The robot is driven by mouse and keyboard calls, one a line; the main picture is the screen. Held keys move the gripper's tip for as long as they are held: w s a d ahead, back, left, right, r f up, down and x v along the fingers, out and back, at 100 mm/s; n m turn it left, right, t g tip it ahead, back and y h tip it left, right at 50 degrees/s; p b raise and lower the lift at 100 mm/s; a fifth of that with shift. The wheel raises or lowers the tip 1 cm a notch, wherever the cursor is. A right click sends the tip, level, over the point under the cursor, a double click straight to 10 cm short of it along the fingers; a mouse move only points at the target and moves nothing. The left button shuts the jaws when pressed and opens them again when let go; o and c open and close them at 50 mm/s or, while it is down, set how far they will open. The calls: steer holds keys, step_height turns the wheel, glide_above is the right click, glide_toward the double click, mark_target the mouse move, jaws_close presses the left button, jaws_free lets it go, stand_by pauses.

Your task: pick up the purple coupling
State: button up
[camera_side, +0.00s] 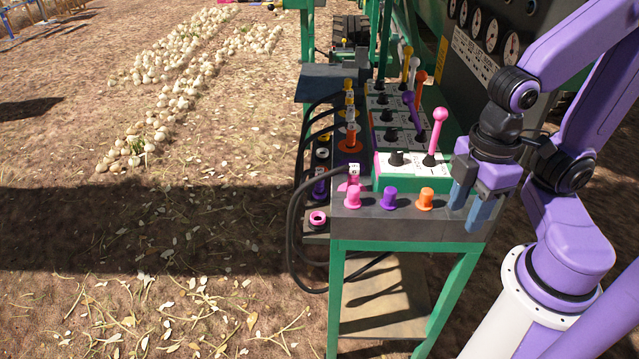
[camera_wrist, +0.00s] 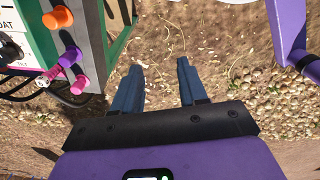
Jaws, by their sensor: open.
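A purple coupling (camera_side: 389,199) stands at the front edge of the dark bench, between a pink coupling (camera_side: 353,198) and an orange coupling (camera_side: 426,199). In the wrist view the purple coupling (camera_wrist: 70,57) is at the upper left, between the orange one (camera_wrist: 57,18) and the pink one (camera_wrist: 80,86). My gripper (camera_side: 467,212) is to the right of the row, beside the bench's right end, fingers pointing down. In the wrist view my gripper (camera_wrist: 158,68) has its two blue fingers apart with only ground between them. It is open and touches no coupling.
A lever panel (camera_side: 413,170) with a pink lever (camera_side: 436,136) stands just behind the couplings. Black hoses (camera_side: 293,215) loop at the bench's left. Another purple fitting (camera_side: 319,187) sits in the left-hand strip, partly hidden. Onions (camera_side: 185,75) lie on the ground far left.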

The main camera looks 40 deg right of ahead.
steer(key=w+a+m, duration=0.5)
steer(key=w+m, duration=0.1)
steer(key=w, duration=0.8)
steer(key=m+t+h, duration=0.1)
steer(key=m+h, duration=0.1)
steer(key=m, duration=1.4)
glide_above(319, 171)
steer(key=s+a, duration=0.1)
steer(key=s, duration=0.1)
step_height(319, 171, down, 12)
steer(key=f, duration=0.5)
steer(key=w+d+f, duration=0.1)
steer(key=f, duration=0.5)
steer(key=w+f, duration=0.1)
steer(key=f, duration=0.4)
steer(key=shift+w+d+f, duration=0.1)
steer(key=shift+d+f, duration=0.1)
steer(key=shift+d, duration=0.05)
jaws_close()
